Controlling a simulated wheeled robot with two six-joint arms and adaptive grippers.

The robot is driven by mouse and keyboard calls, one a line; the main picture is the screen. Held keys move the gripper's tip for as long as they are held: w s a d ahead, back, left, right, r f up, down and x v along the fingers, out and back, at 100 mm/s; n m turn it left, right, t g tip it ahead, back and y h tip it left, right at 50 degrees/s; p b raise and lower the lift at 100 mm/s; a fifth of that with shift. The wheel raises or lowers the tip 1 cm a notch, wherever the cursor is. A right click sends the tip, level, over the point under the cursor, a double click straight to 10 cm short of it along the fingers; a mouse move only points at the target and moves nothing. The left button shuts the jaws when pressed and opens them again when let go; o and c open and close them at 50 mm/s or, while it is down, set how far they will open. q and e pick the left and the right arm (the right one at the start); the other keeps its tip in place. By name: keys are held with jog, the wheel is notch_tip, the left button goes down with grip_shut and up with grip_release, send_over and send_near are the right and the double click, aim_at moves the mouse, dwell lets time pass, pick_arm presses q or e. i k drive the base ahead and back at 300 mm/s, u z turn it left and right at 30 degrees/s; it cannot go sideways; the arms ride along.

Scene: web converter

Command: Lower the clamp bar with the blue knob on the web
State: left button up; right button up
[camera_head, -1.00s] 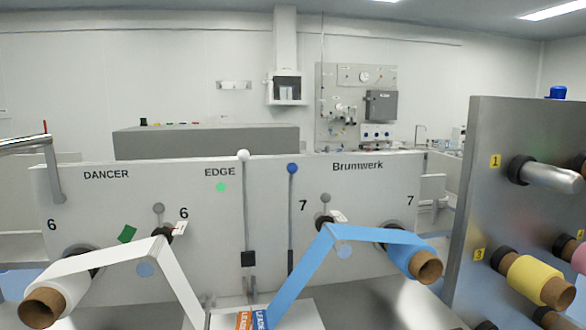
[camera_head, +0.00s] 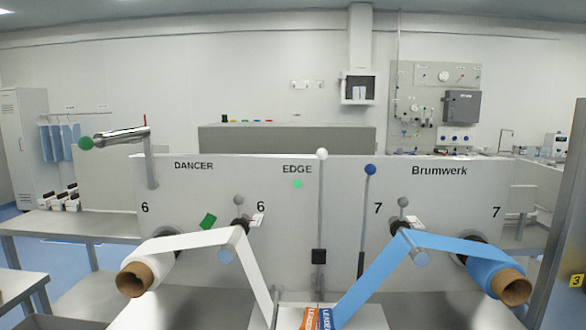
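The blue knob (camera_head: 370,169) tops a thin dark upright lever, the clamp bar (camera_head: 365,225), on the grey machine panel, right of centre. A similar bar with a white knob (camera_head: 322,154) stands upright to its left. The blue web (camera_head: 375,275) runs from the blue roll (camera_head: 488,275) over a roller and down to the splice table. The white web (camera_head: 258,275) comes down from the white roll (camera_head: 150,264) on the left. Orange and blue leader labels (camera_head: 317,318) lie between the webs at the bottom edge. Neither gripper is in view.
A metal arm with a green end (camera_head: 85,143) sticks out at the panel's upper left. Steel tables (camera_head: 70,225) stand at the left. A grey rack edge (camera_head: 568,230) closes the right side. The space before the panel's middle is open.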

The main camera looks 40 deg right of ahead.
aim_at(370, 170)
jog(key=u, duration=1.2)
jog(key=k, duration=1)
jog(key=z, duration=1.45)
jog(key=i, duration=0.35)
jog(key=z, duration=0.05)
